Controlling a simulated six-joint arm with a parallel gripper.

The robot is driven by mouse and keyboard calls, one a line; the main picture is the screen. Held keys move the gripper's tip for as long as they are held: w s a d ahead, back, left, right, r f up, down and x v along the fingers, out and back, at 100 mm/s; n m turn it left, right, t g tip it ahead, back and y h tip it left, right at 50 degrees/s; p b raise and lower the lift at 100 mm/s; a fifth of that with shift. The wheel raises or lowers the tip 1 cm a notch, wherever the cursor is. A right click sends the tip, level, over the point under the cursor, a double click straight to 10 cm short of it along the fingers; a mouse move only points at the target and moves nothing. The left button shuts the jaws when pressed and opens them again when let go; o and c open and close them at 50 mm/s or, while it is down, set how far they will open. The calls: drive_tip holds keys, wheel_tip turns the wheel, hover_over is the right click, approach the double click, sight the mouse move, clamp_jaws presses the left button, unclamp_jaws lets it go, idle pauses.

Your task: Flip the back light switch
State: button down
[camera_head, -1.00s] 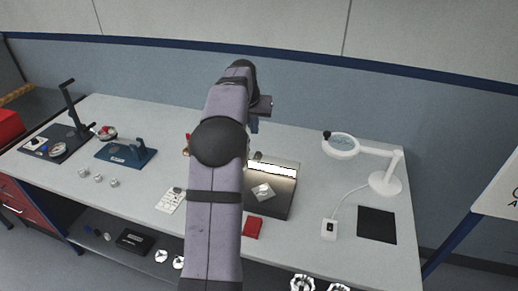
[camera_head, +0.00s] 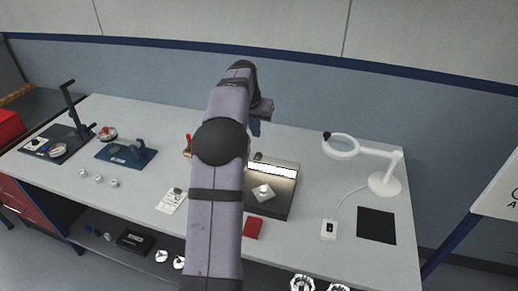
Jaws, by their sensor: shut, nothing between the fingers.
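The lit box (camera_head: 284,206) stands on the bench right of my arm, with a bright strip (camera_head: 272,169) along its back and a small metal part (camera_head: 263,192) on its top. My arm hides its left side, and I cannot make out a switch on it. A white switch box (camera_head: 328,230) with a dark rocker lies to the right, its cable running to the magnifier lamp. My gripper (camera_head: 255,129) is above the bench behind the lit box, partly hidden by my arm. It is shut and empty.
A magnifier lamp (camera_head: 386,183) and a black mat (camera_head: 376,225) are at the right. A red block (camera_head: 253,228) lies in front of the lit box. A blue fixture (camera_head: 126,154), small metal parts (camera_head: 98,179) and a white card (camera_head: 171,201) are at the left.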

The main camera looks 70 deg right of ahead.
sight(260, 154)
drive_tip(key=p+x, duration=0.2)
drive_tip(key=x, duration=0.3)
drive_tip(key=p+x, duration=0.2)
drive_tip(key=x, duration=0.4)
drive_tip(key=shift+a+f+p, duration=0.1)
drive_tip(key=shift+f+p, duration=0.25)
drive_tip(key=shift+f, duration=0.2)
drive_tip(key=shift+f, duration=0.1)
